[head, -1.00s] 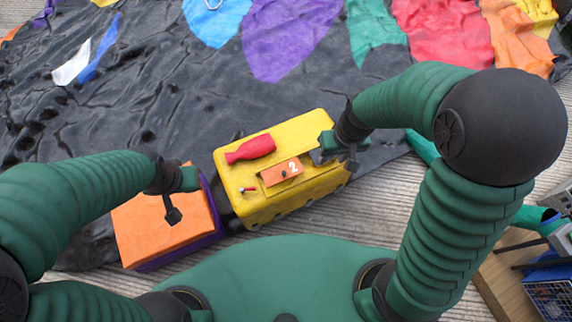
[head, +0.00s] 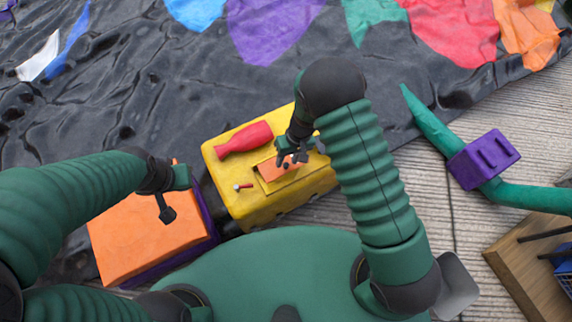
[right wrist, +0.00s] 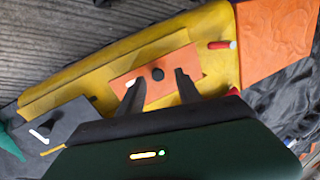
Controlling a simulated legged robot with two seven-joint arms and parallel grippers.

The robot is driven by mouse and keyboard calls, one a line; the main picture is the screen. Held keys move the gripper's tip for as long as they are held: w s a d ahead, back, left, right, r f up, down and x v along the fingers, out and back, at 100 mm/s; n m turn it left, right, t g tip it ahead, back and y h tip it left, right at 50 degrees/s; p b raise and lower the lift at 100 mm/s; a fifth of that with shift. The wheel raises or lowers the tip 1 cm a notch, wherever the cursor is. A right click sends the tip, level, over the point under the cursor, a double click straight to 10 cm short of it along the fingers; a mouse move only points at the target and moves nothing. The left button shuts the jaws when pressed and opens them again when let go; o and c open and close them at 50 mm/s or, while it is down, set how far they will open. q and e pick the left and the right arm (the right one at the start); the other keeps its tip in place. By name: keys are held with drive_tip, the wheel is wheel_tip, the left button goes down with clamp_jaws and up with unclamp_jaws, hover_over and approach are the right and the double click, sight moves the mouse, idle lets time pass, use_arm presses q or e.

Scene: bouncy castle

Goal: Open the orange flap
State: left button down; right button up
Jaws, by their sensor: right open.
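The orange flap (head: 270,172) lies on top of the yellow box (head: 225,160) and looks flat. It also shows in the right wrist view (right wrist: 188,60), with a dark round knob (right wrist: 157,74) on it. My right gripper (head: 293,160) is over the flap and hides part of it in the head view. In the right wrist view its two fingers (right wrist: 159,78) are apart, one on each side of the knob; I cannot tell whether they touch the flap. My left gripper (head: 166,205) is over the orange-topped box; its jaw opening is unclear.
A red bottle-shaped piece (head: 245,139) and a small red-and-white peg (head: 243,187) are on the yellow box. The orange-topped box (head: 140,240) stands beside it at left. A dark panel with a white mark (right wrist: 60,128) shows in the right wrist view. A purple block (head: 484,159) is at right.

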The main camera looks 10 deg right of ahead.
drive_tip(key=shift+x, duration=0.9)
drive_tip(key=shift+d+f, duration=0.1)
drive_tip(key=shift+f, duration=0.35)
drive_tip(key=shift+d, duration=0.1)
clamp_jaws()
